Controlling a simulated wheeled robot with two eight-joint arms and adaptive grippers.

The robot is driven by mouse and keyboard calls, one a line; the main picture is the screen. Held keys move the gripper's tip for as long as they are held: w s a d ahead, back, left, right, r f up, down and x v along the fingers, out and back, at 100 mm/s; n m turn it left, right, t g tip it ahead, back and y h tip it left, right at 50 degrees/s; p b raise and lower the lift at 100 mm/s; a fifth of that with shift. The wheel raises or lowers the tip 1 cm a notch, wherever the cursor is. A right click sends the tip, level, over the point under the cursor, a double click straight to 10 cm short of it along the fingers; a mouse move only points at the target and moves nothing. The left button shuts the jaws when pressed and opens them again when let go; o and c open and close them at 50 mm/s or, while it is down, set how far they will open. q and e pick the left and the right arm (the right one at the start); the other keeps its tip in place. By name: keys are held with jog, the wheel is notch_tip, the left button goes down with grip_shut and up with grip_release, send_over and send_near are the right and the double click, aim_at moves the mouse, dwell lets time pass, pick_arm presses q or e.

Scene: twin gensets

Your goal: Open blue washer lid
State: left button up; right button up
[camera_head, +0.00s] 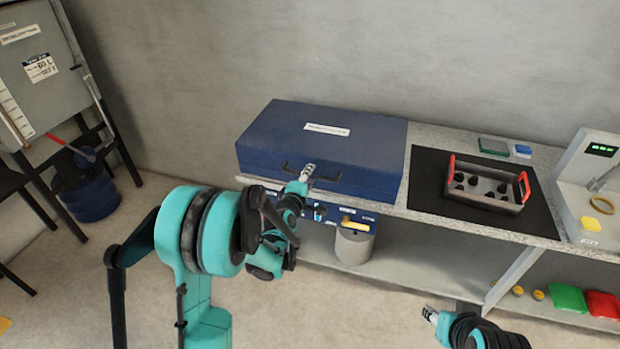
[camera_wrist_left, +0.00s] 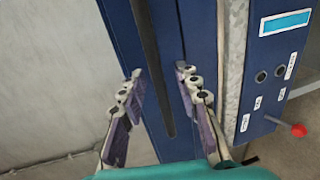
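The blue washer lid (camera_head: 300,140) is a broad blue box top with a white label, and it looks closed. A dark bar handle (camera_head: 330,178) runs along its front edge. My left gripper (camera_head: 306,172) is at the front of the lid by this handle. In the left wrist view its two fingers (camera_wrist_left: 160,73) are apart, with the dark handle bar (camera_wrist_left: 152,62) showing between them; contact cannot be made out. My right gripper (camera_head: 430,314) is low at the front right, away from the washer; its fingers are too small to judge.
The washer's control panel (camera_wrist_left: 275,65) has a display and a red knob (camera_wrist_left: 298,130). A grey counter (camera_head: 425,165) to the right carries a red-handled metal basket (camera_head: 488,184) on a black mat (camera_head: 430,190). A grey cylinder (camera_head: 354,243) is below the washer. A wall stands behind.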

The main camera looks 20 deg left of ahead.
pick_arm(q)
jog(key=shift+w, duration=0.3)
grip_shut()
